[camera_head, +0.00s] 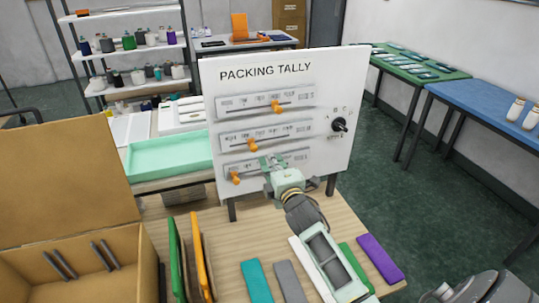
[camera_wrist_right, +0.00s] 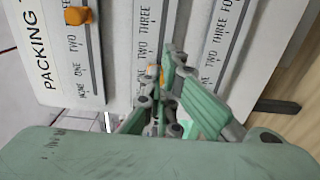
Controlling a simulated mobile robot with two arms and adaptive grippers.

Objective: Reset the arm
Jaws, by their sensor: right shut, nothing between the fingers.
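My right gripper (camera_head: 272,163) is shut and empty, in front of the lower part of the white packing tally board (camera_head: 340,75). Its green fingers also show in the wrist view (camera_wrist_right: 168,75), close to the board; I cannot tell whether they touch it. The board has three slider rows with orange knobs: the top knob (camera_head: 276,106) is right of middle, the middle knob (camera_head: 252,145) is near the middle, and the bottom knob (camera_head: 235,178) is toward the left. A black dial (camera_head: 339,125) is at the right. My left gripper is not in view.
An open cardboard box (camera_head: 112,262) stands at the left of the wooden table (camera_head: 225,265). Green (camera_head: 177,262) and orange (camera_head: 201,262) upright panels stand beside it. Teal (camera_head: 257,282), grey (camera_head: 290,282) and purple (camera_head: 380,258) strips lie near my right arm. A mint tray (camera_head: 168,156) is behind.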

